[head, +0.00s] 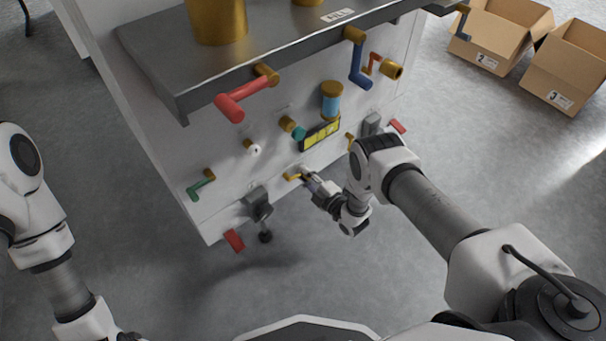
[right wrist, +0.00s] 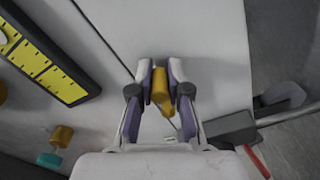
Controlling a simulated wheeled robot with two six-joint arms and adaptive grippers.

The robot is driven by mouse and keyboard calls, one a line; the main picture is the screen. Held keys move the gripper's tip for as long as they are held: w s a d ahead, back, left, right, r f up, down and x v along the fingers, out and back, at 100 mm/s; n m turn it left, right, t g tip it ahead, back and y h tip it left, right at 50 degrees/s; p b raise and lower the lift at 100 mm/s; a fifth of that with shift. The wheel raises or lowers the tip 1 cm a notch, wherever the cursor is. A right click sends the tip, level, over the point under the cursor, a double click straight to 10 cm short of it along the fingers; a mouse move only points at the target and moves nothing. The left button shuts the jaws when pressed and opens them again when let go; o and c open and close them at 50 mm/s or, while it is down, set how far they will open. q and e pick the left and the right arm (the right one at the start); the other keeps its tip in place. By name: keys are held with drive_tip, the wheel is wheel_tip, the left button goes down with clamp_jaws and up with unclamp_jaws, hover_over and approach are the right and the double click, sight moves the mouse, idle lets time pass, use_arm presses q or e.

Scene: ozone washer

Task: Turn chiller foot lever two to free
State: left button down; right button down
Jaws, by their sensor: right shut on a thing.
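My right gripper (head: 306,174) is at the lower front of the white machine and is shut on a small yellow handle (head: 291,178). In the right wrist view the yellow handle (right wrist: 160,88) sits between the two fingers of the right gripper (right wrist: 160,90). Two red foot levers show low on the machine: one at the left foot (head: 234,240) and one at the right foot (head: 397,126). No number can be read on them, so I cannot tell which is lever two. My left gripper is out of view.
The machine front carries a red handle (head: 246,99), a blue handle (head: 358,68), a green handle (head: 200,186) and a yellow gauge (head: 321,134). A grey shelf (head: 160,73) juts out above. Cardboard boxes (head: 497,40) stand at the upper right. The floor in front is clear.

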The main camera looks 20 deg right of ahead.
drive_tip(key=shift+d+r+n+p, duration=0.1)
drive_tip(key=shift+r+n+p, duration=0.35)
drive_tip(key=shift+n, duration=0.3)
drive_tip(key=shift+r+n+p, duration=0.35)
drive_tip(key=shift+n+p, duration=0.15)
drive_tip(key=shift+n, duration=0.25)
drive_tip(key=c, duration=1.1)
unclamp_jaws()
drive_tip(key=v, duration=1.2)
drive_tip(key=shift+r, duration=0.1)
